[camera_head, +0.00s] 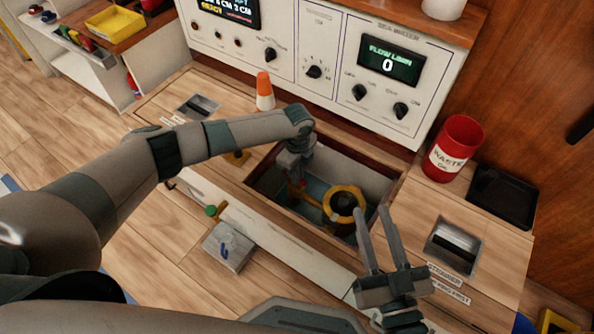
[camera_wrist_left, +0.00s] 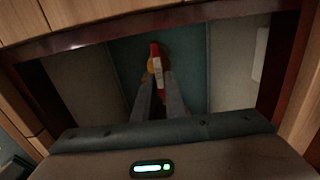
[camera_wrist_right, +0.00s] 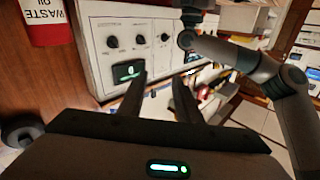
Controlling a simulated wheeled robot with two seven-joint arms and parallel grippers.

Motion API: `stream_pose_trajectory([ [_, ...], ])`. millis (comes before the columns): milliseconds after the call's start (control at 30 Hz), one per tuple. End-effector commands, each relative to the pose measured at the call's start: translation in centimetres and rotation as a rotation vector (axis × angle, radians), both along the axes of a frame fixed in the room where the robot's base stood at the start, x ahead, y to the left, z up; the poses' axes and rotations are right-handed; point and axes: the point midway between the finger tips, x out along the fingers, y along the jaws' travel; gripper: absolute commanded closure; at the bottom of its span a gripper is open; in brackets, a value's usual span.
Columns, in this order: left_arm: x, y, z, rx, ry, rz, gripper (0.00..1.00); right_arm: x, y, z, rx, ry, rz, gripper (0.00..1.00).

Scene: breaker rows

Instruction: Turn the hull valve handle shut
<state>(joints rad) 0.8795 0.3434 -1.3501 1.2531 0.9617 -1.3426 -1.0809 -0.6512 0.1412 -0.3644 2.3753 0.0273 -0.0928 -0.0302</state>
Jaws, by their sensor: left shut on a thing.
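The red valve handle (camera_wrist_left: 155,50) is in the recessed floor bay, with a yellowish fitting beside it, in the left wrist view. It also shows as a small red piece below my left gripper in the head view (camera_head: 297,188). My left gripper (camera_wrist_left: 158,82) reaches down into the bay and is shut on the handle. The gripper's fingertips hide part of the handle and most of the valve body. My right gripper (camera_head: 373,211) is empty, its fingers apart, above the front right edge of the bay.
A yellow ring (camera_head: 345,188) around a dark round part sits right of the handle in the bay. The flow display (camera_head: 390,62) reads 0. A red waste bin (camera_head: 453,148) and black tray (camera_head: 503,195) stand right.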

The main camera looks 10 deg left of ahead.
Motion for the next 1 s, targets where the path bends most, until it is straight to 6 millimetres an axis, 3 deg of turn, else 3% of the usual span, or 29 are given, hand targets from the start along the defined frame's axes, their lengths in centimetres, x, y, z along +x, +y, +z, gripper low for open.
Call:
stream_pose_trajectory([
  [300, 0.0, 0.0, 0.0, 0.002, 0.001, 0.043, 1.0, 0.2, -0.4, -2.1, -0.036, 0.113, 0.001, 0.69],
  [700, 0.0, 0.0, 0.0, 0.002, 0.001, 0.046, 1.0, 0.2, -0.4, -2.3, -0.039, 0.122, 0.001, 0.69],
  [733, 0.0, 0.0, 0.0, 0.002, 0.001, 0.046, 0.82, 0.2, -0.4, -2.3, -0.039, 0.122, 0.001, 0.69],
  [800, 0.0, 0.0, 0.0, 0.002, 0.001, 0.045, 0.7, 0.2, -0.4, -2.3, -0.039, 0.122, 0.001, 0.69],
  [1000, 0.0, 0.0, 0.0, 0.0, 0.001, 0.045, 0.7, 0.2, -0.4, -2.3, -0.038, 0.121, 0.001, 0.69],
])
